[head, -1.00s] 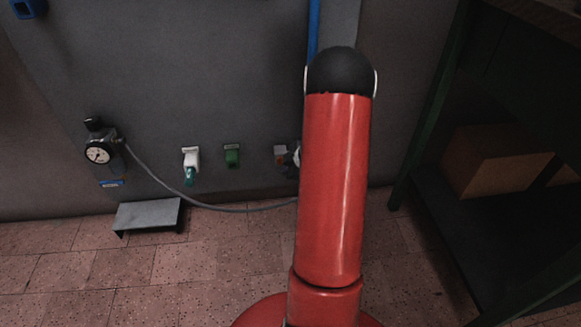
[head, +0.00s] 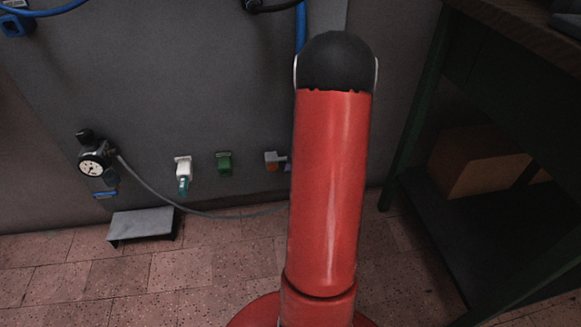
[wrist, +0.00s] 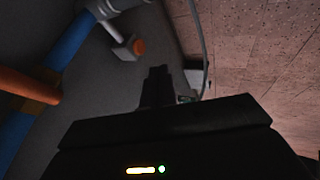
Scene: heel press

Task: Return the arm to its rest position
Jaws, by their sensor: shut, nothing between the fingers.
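My gripper (wrist: 158,78) shows in the wrist view as dark fingers, close together, with nothing visible between them. It points at the lower part of the dark grey wall (wrist: 110,80) and appears apart from the fittings. In the head view, my red arm link fills the middle, and the gripper cannot be seen.
The wall carries a pressure gauge (head: 92,164), a white and teal fitting (head: 183,170), a green fitting (head: 224,164) and a grey and orange fitting (head: 273,160). A grey pedal (head: 143,223) stands on the tiles. A dark green bench (head: 405,140) stands at right.

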